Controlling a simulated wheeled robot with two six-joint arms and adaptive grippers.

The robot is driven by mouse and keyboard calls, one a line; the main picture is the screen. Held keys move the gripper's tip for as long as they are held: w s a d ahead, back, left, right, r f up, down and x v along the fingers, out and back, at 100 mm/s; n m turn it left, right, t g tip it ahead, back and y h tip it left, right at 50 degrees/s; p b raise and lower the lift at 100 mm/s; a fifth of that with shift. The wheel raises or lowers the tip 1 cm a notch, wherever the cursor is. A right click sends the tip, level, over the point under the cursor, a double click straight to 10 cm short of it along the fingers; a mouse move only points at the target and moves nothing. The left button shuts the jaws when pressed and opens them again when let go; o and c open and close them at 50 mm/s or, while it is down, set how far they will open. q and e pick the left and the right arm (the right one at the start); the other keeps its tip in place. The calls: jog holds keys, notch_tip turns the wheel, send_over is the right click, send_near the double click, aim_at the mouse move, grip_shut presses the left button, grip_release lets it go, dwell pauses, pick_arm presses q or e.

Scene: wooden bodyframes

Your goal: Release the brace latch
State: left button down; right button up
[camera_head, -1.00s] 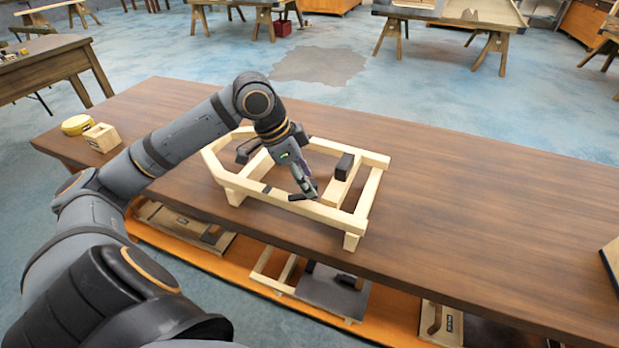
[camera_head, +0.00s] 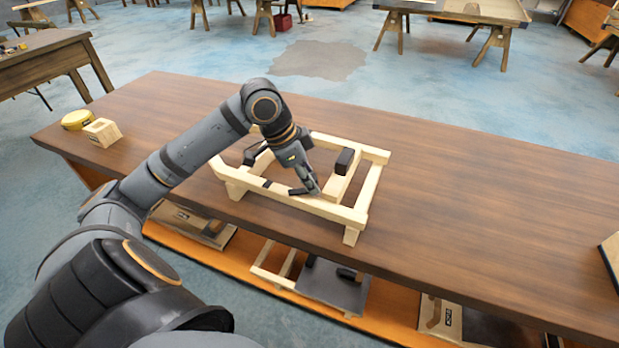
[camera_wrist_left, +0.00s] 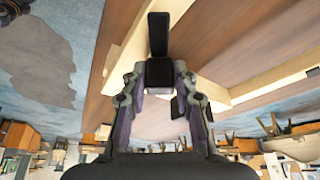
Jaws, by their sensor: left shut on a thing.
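A pale wooden bodyframe (camera_head: 366,197) lies on the dark brown workbench. A small black latch piece (camera_head: 297,191) shows at its front rail, beside my left gripper (camera_head: 312,189). My left gripper reaches down onto this rail from the left. In the left wrist view a black bar (camera_wrist_left: 158,35) stands upright in line with the jaws (camera_wrist_left: 155,85). The left gripper is shut on this black piece, which looks like the brace latch. A separate black block (camera_head: 345,160) sits on the inner crosspiece, to the right of the fingers. The forearm hides part of the frame. My right gripper is not seen.
A yellow tape roll (camera_head: 77,120) and a small wooden block (camera_head: 102,132) sit at the bench's left end. A shelf (camera_head: 385,315) below holds wooden and dark parts.

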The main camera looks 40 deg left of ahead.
aim_at(305, 203)
pick_arm(q)
jog(key=shift+s+d+r+m+p, duration=0.1)
jog(key=shift+s+r+m+p, duration=0.1)
jog(key=shift+m+p, duration=0.4)
jog(key=m+p, duration=0.1)
jog(key=p, duration=0.1)
jog(key=s+m+g+h+p, duration=0.1)
jog(key=m+p, duration=0.1)
jog(key=p, duration=0.1)
jog(key=shift+d+g, duration=0.3)
jog(key=shift+d, duration=0.1)
jog(key=m, duration=0.1)
jog(key=m+g+p, duration=0.1)
jog(key=m, duration=0.1)
jog(key=shift+s+d, duration=0.1)
jog(key=shift+s, duration=0.3)
jog(key=shift+s+f+m+g+p, duration=0.1)
jog(key=shift+s+m+g+p, duration=0.25)
jog(key=shift+m, duration=0.55)
jog(key=shift+s+f+m+g+p, duration=0.1)
jog(key=shift+s+m+g+p, duration=0.15)
jog(key=shift+m, duration=0.65)
jog(key=shift+s, duration=0.1)
jog(key=c, duration=1)
grip_release()
jog(key=shift+c, duration=0.2)
